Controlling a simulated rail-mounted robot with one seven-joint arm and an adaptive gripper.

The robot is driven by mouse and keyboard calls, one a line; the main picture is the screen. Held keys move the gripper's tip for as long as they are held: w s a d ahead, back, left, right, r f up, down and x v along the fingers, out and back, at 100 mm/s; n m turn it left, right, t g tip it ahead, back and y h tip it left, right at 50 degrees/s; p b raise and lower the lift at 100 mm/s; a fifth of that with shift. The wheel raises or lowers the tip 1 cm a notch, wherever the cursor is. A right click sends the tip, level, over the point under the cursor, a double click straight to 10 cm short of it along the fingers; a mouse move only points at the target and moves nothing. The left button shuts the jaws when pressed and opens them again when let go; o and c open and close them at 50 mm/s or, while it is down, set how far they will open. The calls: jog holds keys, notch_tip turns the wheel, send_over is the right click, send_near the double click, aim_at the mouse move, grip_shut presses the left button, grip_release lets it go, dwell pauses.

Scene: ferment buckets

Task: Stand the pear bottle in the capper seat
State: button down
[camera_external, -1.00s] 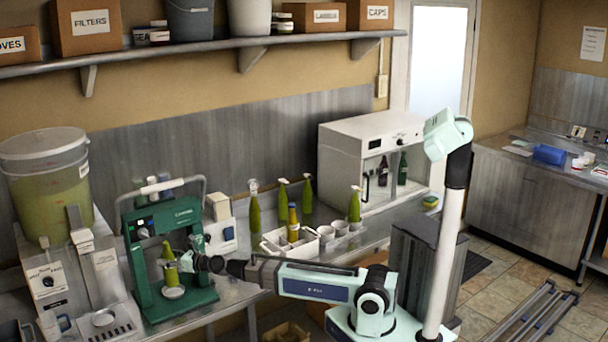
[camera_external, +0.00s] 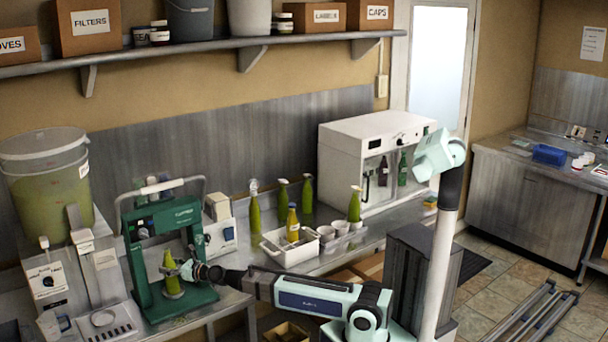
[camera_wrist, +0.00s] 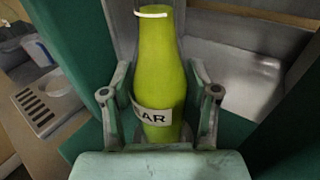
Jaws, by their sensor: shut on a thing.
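The pear bottle (camera_external: 170,262) is yellow-green and stands upright inside the green capper (camera_external: 138,262). My gripper (camera_external: 181,270) reaches in from the right and is shut on the bottle's body. In the wrist view the bottle (camera_wrist: 158,65) fills the space between the two fingers of my gripper (camera_wrist: 160,105), and its label ends in "AR". The bottle's lower end is at the capper seat, and the bottle covers most of the seat. I cannot tell whether its base touches the seat.
A white crate (camera_external: 277,254) with a bottle stands right of the capper, with several green bottles behind it. A white cabinet (camera_external: 350,150) stands farther right. A large bucket (camera_external: 45,190) and a drip tray (camera_external: 107,335) are to the left.

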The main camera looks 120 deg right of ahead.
dwell(0.3)
jog(key=shift+f, duration=0.15)
jog(key=shift+c, duration=1.4)
grip_release()
